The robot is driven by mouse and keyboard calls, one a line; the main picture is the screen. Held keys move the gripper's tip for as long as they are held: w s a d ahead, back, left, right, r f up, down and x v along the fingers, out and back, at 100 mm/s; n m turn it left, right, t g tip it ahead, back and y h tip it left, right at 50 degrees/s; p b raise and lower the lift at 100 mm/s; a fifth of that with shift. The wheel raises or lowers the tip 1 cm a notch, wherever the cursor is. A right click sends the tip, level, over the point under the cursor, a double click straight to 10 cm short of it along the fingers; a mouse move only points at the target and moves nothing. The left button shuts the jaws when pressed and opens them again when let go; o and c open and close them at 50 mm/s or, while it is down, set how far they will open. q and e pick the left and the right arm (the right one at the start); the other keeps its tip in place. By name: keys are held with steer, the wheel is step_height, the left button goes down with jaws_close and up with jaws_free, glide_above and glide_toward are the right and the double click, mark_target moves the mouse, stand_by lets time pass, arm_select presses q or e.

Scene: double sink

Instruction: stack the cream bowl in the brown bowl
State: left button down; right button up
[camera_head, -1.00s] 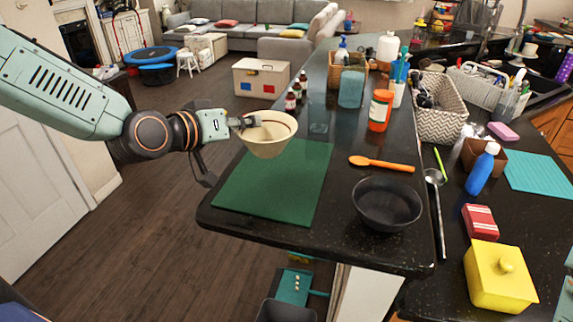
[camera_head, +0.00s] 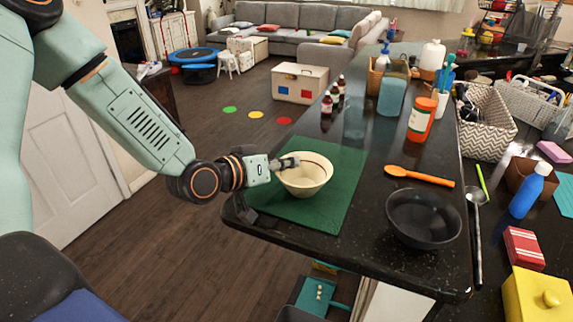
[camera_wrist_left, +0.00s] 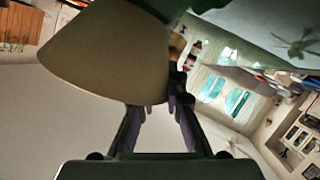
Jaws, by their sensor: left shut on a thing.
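The cream bowl (camera_head: 304,181) is upright over the green mat, held by its rim at the left. My left gripper (camera_head: 288,162) is shut on that rim. In the left wrist view the cream bowl's outer wall (camera_wrist_left: 105,55) fills the upper left, and my left gripper's fingers (camera_wrist_left: 158,108) reach up to it. I cannot tell whether the bowl touches the mat. The brown bowl (camera_head: 424,219) looks almost black, stands upright and empty on the counter, to the right of the cream bowl and apart from it. My right gripper is not in view.
The green mat (camera_head: 335,205) lies at the counter's left edge. An orange spoon (camera_head: 420,176) lies behind the brown bowl, and a metal ladle (camera_head: 477,215) lies to its right. An orange-labelled jar (camera_head: 421,120) and bottles stand farther back. Bare counter separates the mat and brown bowl.

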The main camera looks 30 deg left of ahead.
arm_select(q)
steer(key=shift+s+a, duration=0.1)
steer(key=shift+a, duration=0.1)
steer(key=shift+s, duration=0.1)
steer(key=shift+d+f, duration=0.1)
steer(key=shift+f, duration=0.05)
steer(key=c, duration=1.6)
jaws_free()
steer(key=shift+w+d, duration=0.1)
steer(key=shift+w, duration=0.1)
steer(key=shift+o, duration=1)
steer(key=shift+s, duration=0.15)
